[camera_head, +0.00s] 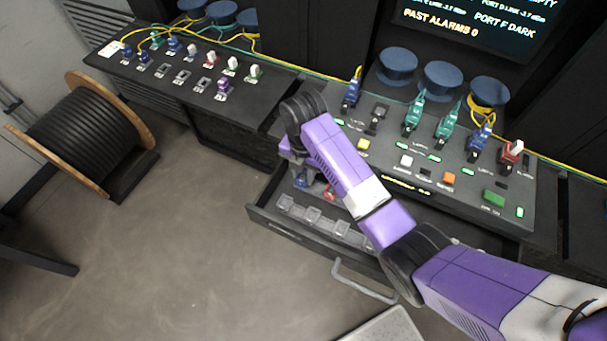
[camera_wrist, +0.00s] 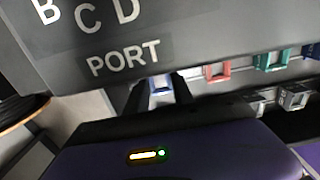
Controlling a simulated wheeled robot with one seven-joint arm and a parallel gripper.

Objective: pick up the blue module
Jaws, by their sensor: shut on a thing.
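The blue module (camera_wrist: 160,86) shows between the two dark fingertips of my gripper (camera_wrist: 158,93) in the wrist view. Only a small blue and pale framed part of it is visible; the fingers and the panel edge hide the rest. In the head view my gripper (camera_head: 299,176) points down over the left end of the open drawer, and a bit of blue shows at it. My gripper is shut on the blue module. I cannot tell whether the module is clear of the drawer.
In the wrist view a red module (camera_wrist: 217,71) and a green module (camera_wrist: 271,60) stand to the right, and the PORT panel (camera_wrist: 170,30) is close above. The open drawer (camera_head: 270,225) holds several clear holders (camera_head: 314,215). A cable reel (camera_head: 85,135) stands on the floor at left.

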